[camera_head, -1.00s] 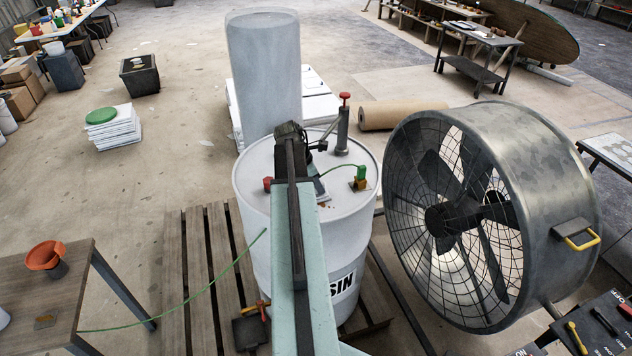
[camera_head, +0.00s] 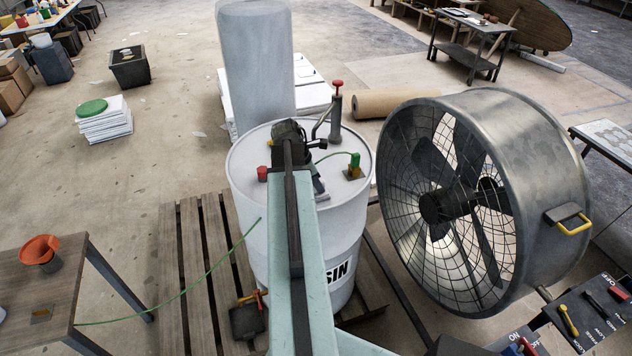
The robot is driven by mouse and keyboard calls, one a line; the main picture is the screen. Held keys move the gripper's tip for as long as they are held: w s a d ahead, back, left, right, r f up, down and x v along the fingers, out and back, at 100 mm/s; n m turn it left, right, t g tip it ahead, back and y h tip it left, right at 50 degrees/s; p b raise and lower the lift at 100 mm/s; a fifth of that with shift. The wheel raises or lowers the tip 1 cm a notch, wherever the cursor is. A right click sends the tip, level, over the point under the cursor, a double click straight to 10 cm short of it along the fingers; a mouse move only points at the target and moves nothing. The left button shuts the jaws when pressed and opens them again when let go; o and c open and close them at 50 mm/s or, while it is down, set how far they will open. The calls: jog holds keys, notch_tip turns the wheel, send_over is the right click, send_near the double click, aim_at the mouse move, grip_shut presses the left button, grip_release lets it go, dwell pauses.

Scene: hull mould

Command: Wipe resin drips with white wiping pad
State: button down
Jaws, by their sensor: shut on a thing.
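A white drum (camera_head: 335,225) with dark lettering on its side stands in front of me. My arm reaches over its lid (camera_head: 262,150), with the dark wrist (camera_head: 290,135) above the lid. My gripper (camera_head: 318,186) is low at the lid, mostly hidden behind my arm. It is shut on a pale thing, seemingly the white wiping pad (camera_head: 321,195), of which only an edge shows. An amber resin drip (camera_head: 353,175) lies on the lid at the right, beside a green fitting (camera_head: 355,160). Any drips under my arm are hidden.
A red-topped pump (camera_head: 336,105) and a red cap (camera_head: 262,174) stand up from the lid. A large fan (camera_head: 530,200) is close on the right.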

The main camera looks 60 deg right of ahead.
jog(key=shift+s+a, duration=1)
jog(key=shift+w+a+f, duration=0.1)
jog(key=shift+w+a, duration=0.1)
jog(key=shift+a, duration=0.05)
jog(key=shift+w+d, duration=3.9)
jog(key=shift+f, duration=0.1)
jog(key=shift+s+a, duration=0.1)
jog(key=shift+a, duration=0.05)
jog(key=shift+s+a, duration=1.2)
jog(key=shift+s, duration=0.05)
jog(key=shift+s+a, duration=1.3)
jog(key=shift+a, duration=0.05)
jog(key=shift+s+a, duration=1.2)
jog(key=shift+s, duration=0.05)
